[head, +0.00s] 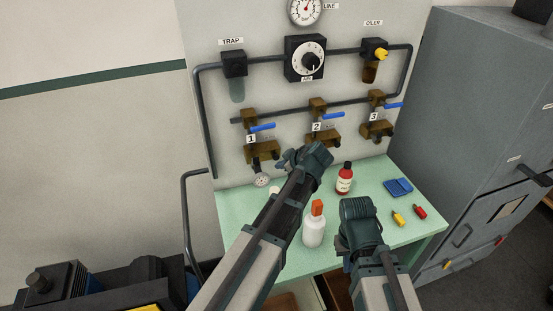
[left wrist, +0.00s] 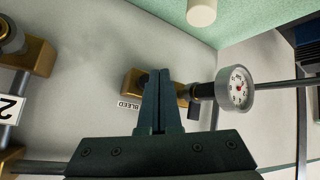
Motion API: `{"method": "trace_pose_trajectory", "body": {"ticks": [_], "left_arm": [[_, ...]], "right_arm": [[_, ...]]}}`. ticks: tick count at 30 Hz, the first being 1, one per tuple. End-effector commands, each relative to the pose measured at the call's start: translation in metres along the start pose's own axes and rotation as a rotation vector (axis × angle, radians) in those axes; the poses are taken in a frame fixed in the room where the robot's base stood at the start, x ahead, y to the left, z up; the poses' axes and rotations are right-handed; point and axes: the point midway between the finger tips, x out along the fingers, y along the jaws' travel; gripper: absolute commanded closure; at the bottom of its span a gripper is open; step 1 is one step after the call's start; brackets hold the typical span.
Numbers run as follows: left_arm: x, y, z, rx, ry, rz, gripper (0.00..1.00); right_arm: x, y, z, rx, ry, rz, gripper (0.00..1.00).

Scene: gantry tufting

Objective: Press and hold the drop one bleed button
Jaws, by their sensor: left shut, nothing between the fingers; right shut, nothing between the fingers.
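Drop one is the brass valve and block (head: 262,150) under the label 1 (head: 250,138), with a blue lever (head: 262,128) above it and a small round gauge (head: 262,180) below. In the left wrist view the brass block (left wrist: 132,82) carries a BLEED label (left wrist: 128,105), and the gauge (left wrist: 238,88) is to its right. My left gripper (head: 284,160) is shut and empty, just right of drop one. Its fingertips (left wrist: 160,74) overlap the block in the wrist view; the bleed button is hidden and contact cannot be told. My right gripper (head: 343,246) is shut over the bench.
Drop two (head: 323,137) and drop three (head: 376,129) are on the panel to the right. The green bench (head: 380,240) holds a white bottle with orange cap (head: 314,229), a red bottle (head: 345,180), a blue tray (head: 398,187) and small red and yellow pieces. A grey cabinet (head: 470,110) stands right.

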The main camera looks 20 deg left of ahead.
Motion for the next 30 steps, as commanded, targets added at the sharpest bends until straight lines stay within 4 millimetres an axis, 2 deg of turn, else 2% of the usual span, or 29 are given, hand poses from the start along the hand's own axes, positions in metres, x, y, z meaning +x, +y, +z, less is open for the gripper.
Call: {"method": "trace_pose_trajectory", "body": {"ticks": [13, 27, 30], "left_arm": [[-0.029, -0.022, 0.021, 0.001, 0.000, 0.000, 1.00], [-0.030, -0.022, 0.022, 0.000, 0.000, 0.000, 1.00], [-0.029, -0.028, 0.023, 0.026, -0.015, -0.010, 1.00]], "right_arm": [[0.000, 0.000, 0.000, 0.000, 0.000, 0.000, 1.00], [0.000, 0.000, 0.000, 0.000, 0.000, 0.000, 1.00], [0.000, 0.000, 0.000, 0.000, 0.000, 0.000, 1.00]]}}
